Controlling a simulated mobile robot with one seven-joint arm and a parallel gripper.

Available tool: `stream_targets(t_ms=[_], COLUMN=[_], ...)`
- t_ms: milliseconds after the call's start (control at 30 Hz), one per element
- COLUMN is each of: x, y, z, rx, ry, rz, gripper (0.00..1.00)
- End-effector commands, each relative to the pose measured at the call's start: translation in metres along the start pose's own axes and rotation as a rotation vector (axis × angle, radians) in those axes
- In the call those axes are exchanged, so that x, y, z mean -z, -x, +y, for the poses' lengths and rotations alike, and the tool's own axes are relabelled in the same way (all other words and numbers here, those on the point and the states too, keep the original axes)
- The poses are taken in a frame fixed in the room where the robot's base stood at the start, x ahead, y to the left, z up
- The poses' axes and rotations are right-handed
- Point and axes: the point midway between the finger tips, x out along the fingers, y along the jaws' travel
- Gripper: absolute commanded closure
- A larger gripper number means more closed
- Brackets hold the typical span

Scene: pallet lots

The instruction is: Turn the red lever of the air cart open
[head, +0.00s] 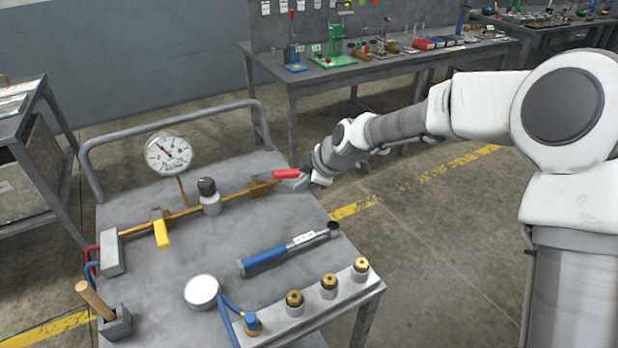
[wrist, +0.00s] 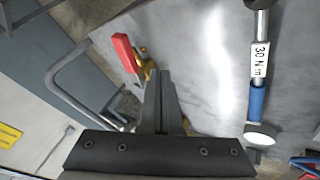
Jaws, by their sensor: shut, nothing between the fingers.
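The air cart (head: 240,230) is a grey-topped cart with a brass pipe (head: 186,212) running across it. The red lever (head: 286,173) sits on a brass valve at the pipe's right end, its handle pointing right, roughly along the pipe. In the wrist view the red lever (wrist: 124,53) lies just left of my fingertips, with the brass valve partly hidden behind them. My gripper (head: 302,183) is at the cart's right edge, beside the handle's end. Its fingers (wrist: 161,78) are together and empty. I cannot tell whether they touch the lever.
On the cart are a pressure gauge (head: 168,153), a yellow lever (head: 162,234) set across the pipe, a blue-handled torque wrench (head: 265,257), a round white-topped part (head: 201,290) and a block with brass fittings (head: 310,305). A workbench (head: 400,62) stands behind. Floor right of the cart is clear.

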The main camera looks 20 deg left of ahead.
Motion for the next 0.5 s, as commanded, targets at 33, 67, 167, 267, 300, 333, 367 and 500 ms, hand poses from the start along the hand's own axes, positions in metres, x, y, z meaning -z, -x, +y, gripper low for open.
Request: stream_targets(t_ms=[33, 67, 167, 267, 300, 333, 367, 500], x=[0.001, 0.001, 0.000, 0.000, 0.000, 0.000, 0.000, -0.001], y=[-0.014, -0.021, -0.043, -0.048, -0.050, -0.052, -0.053, -0.058], z=[-0.002, -0.002, -0.002, 0.012, 0.016, 0.018, 0.021, 0.030], rx=[0.002, 0.003, 0.003, -0.003, -0.003, -0.001, -0.002, 0.000], ry=[0.001, 0.001, 0.000, 0.000, 0.000, 0.001, 0.001, -0.001], rz=[0.002, 0.001, 0.001, 0.000, 0.000, 0.000, 0.000, 0.000], gripper=[1.00, 1.00, 1.00, 1.00, 1.00, 1.00, 1.00, 1.00])
